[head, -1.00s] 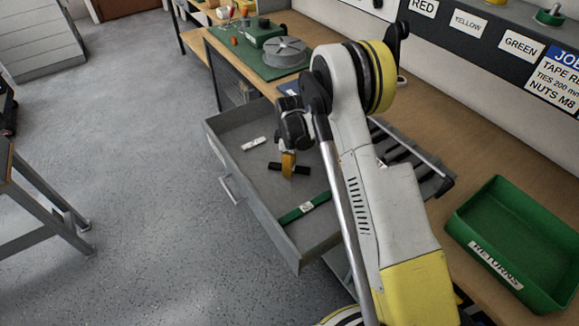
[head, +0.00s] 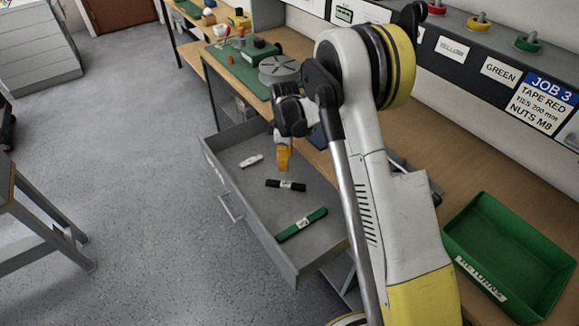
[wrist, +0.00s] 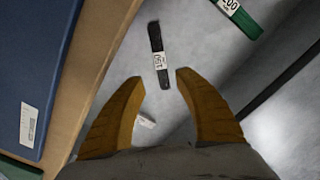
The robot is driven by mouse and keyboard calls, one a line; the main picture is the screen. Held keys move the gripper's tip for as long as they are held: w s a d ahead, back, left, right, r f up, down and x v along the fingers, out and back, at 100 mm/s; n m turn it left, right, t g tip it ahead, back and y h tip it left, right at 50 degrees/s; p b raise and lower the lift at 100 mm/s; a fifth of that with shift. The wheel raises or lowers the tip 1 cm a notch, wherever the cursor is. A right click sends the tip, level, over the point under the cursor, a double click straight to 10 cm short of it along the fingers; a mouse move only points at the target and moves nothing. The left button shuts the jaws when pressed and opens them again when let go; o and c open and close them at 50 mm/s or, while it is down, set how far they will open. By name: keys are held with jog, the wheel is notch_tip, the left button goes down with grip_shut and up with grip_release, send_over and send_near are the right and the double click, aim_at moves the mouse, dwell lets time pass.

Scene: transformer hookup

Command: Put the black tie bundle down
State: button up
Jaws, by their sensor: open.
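The black tie bundle (head: 286,185) lies flat in the open grey drawer, between a white bundle and a green one. In the wrist view the black bundle (wrist: 158,55) shows a white label reading 150 and lies beyond my fingertips, apart from them. My gripper (head: 283,158) is above the drawer, with its yellow fingers clear of the bundle. In the wrist view my gripper (wrist: 159,78) is open, with nothing between its fingers.
The drawer (head: 222,187) also holds a white bundle (head: 251,161) and a green bundle (head: 302,225). A green RETURNS tray (head: 478,272) stands on the workbench at right. A grey reel (head: 280,69) sits on the green mat behind.

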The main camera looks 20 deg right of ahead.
jog(key=s+r+m+t, duration=0.25)
jog(key=s+r, duration=0.25)
jog(key=r, duration=0.5)
jog(key=s+r+m+t, duration=0.1)
jog(key=s+r+m, duration=0.2)
jog(key=s+r, duration=0.5)
jog(key=s+r+m+t, duration=0.2)
jog(key=s+r+m, duration=0.1)
jog(key=s, duration=0.5)
jog(key=s+r+m+t, duration=0.1)
jog(key=s+r+m, duration=0.2)
jog(key=s, duration=0.5)
jog(key=shift+s+r+m+t, duration=0.2)
jog(key=shift+s+m+t, duration=0.2)
jog(key=shift+m, duration=0.15)
